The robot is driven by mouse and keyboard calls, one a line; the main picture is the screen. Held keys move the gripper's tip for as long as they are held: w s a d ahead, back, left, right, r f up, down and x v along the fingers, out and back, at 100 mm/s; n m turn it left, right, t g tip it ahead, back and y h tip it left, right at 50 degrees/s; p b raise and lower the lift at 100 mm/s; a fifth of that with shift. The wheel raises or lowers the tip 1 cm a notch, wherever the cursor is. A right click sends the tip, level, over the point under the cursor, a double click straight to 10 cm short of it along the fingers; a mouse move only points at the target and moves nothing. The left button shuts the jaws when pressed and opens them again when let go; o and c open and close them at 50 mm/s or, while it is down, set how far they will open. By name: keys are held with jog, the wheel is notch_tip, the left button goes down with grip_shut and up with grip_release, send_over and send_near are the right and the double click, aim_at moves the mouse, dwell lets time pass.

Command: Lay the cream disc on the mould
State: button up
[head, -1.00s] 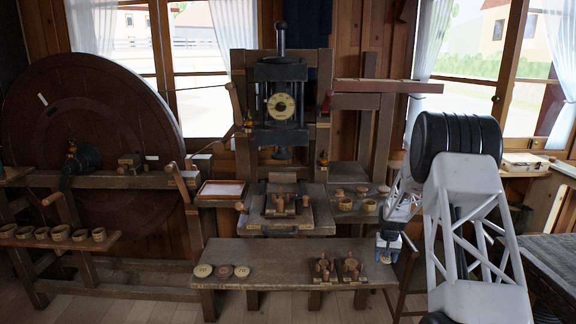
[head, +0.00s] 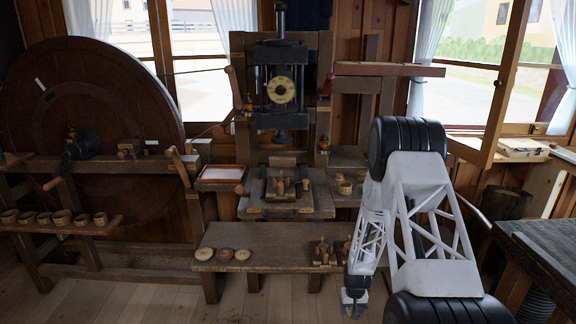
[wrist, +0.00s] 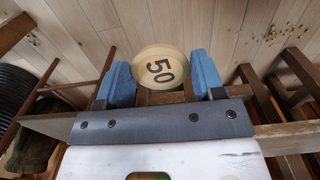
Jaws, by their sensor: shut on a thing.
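In the wrist view a round cream disc (wrist: 160,66) marked "50" sits between the two blue fingers of my gripper (wrist: 163,76), which is shut on its edges. In the head view my gripper (head: 355,299) hangs low in front of the bench's right end, and the disc can barely be made out there. A dark block with wooden handles (head: 281,185) stands on the press bed. Two smaller handled blocks stand on the bench's right part, one of them here (head: 322,252), the other partly behind my arm. I cannot tell which of these is the mould.
The low bench (head: 275,238) carries two pale discs and one browner disc (head: 225,254) at its left; its middle is clear. The press (head: 282,95) stands behind. A side shelf with small cups (head: 345,187) is partly hidden by my arm. A dark table (head: 540,245) stands at right.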

jog(key=shift+r, duration=0.1)
dwell(0.3)
jog(key=shift+w+a+r+n, duration=0.2)
jog(key=shift+w+r+n, duration=0.1)
jog(key=shift+r+n, duration=0.15)
jog(key=w+a+r+n, duration=0.2)
jog(key=a+r+n, duration=0.3)
jog(key=r+n, duration=0.6)
jog(key=w+a+r+n, duration=0.35)
jog(key=r+n, duration=0.35)
jog(key=r, duration=0.7)
jog(key=w+a+r+n, duration=0.2)
jog(key=a+r+n, duration=0.3)
jog(key=r+n, duration=0.6)
jog(key=w+a+r+n, duration=0.4)
jog(key=w+a+r, duration=0.2)
jog(key=a+r, duration=0.5)
jog(key=shift+r, duration=0.75)
jog(key=shift+w+a+f, duration=0.25)
jog(key=shift+w+a, duration=0.25)
jog(key=shift+w, duration=2.15)
jog(key=shift+w+a+f, duration=0.25)
jog(key=shift+w+a, duration=0.3)
jog(key=shift+w, duration=2.05)
jog(key=shift+w+a+f, duration=0.25)
jog(key=shift+w+a, duration=0.25)
jog(key=shift+w, duration=2.15)
